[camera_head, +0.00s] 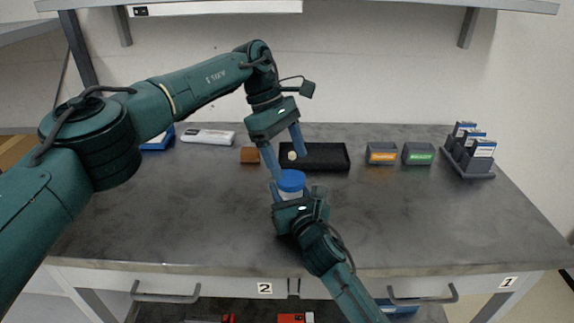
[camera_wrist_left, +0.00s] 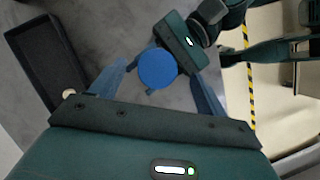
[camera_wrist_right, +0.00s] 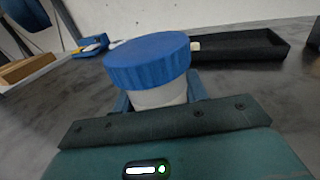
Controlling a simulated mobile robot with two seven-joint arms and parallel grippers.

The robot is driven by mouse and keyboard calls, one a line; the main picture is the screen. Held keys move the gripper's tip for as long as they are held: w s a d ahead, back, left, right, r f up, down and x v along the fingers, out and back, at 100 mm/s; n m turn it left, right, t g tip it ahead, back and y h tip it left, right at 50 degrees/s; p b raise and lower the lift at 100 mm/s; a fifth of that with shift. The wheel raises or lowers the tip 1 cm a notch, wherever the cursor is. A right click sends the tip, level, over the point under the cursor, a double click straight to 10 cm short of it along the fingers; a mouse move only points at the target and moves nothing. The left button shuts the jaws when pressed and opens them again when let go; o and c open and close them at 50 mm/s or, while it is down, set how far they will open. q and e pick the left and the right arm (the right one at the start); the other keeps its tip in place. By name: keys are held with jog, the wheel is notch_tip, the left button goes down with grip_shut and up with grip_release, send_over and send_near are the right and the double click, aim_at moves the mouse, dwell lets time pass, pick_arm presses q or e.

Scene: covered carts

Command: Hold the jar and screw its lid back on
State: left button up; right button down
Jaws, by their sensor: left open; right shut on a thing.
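The jar (camera_wrist_right: 160,96) has a pale body and stands roughly upright near the middle of the worktop, between the fingers of my right gripper (camera_head: 291,194), which is shut on it. Its blue lid (camera_head: 291,180) rests on top of the jar; it also shows in the right wrist view (camera_wrist_right: 148,62). I cannot tell how far the lid is threaded. My left gripper (camera_head: 286,164) is open and points down just above the lid. In the left wrist view the round lid (camera_wrist_left: 157,68) lies between its spread fingers, with gaps at the sides.
A black tray (camera_head: 325,168) with a small pale piece lies behind the jar, beside a brown block (camera_head: 250,155). Two grey boxes, orange-labelled (camera_head: 382,154) and green-labelled (camera_head: 418,154), and a rack (camera_head: 470,165) stand at right. The front right worktop is clear.

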pick_arm(q)
jog(key=shift+r, duration=0.5)
jog(key=shift+c, duration=0.3)
